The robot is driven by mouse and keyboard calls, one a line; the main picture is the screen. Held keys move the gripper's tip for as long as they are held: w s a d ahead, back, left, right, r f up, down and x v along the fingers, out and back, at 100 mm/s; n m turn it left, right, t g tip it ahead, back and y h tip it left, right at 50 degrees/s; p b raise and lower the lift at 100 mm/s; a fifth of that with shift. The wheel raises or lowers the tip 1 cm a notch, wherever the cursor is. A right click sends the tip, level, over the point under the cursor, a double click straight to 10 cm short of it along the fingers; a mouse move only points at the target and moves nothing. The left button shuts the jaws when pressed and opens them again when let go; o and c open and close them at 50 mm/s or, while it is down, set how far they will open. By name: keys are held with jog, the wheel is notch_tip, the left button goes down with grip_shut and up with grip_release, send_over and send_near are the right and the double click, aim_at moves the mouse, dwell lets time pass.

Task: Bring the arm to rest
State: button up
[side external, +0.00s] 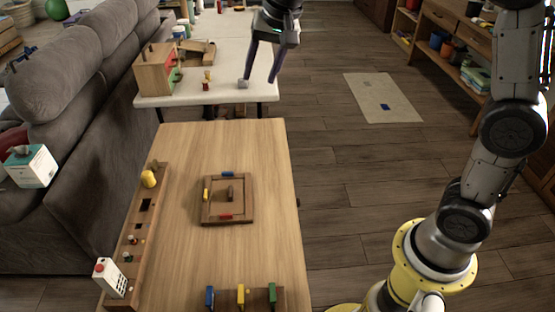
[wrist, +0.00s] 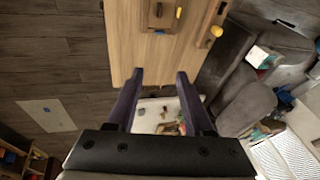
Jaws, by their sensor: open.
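My gripper (side external: 260,80) is open and empty, held up in the air near the top of the side external view. Its two dark fingers point down, and in that picture they overlap the white table behind the wooden one. In the wrist view the open fingers (wrist: 158,95) reach toward the wooden table (wrist: 125,45), with nothing between them. The wooden table (side external: 180,265) carries a square wooden board (side external: 228,219) with coloured handles.
A long wooden rack (side external: 130,235) lies along the table's left edge. The white table (side external: 225,60) holds a wooden box (side external: 155,72). A grey sofa (side external: 75,110) stands left. Open floor (side external: 350,210) lies to the right.

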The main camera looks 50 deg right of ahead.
jog(key=s+d+r+n+t, duration=0.15)
jog(key=s+r, duration=0.35)
jog(key=s, duration=0.6)
jog(key=s+d+f+n, duration=0.1)
jog(key=s+f+n, duration=0.2)
jog(key=s+f, duration=0.2)
jog(key=s+d+f+n, duration=0.1)
jog(key=s+f+n, duration=0.3)
jog(key=s, duration=0.8)
jog(key=shift+s+f, duration=0.25)
jog(key=shift+f, duration=0.2)
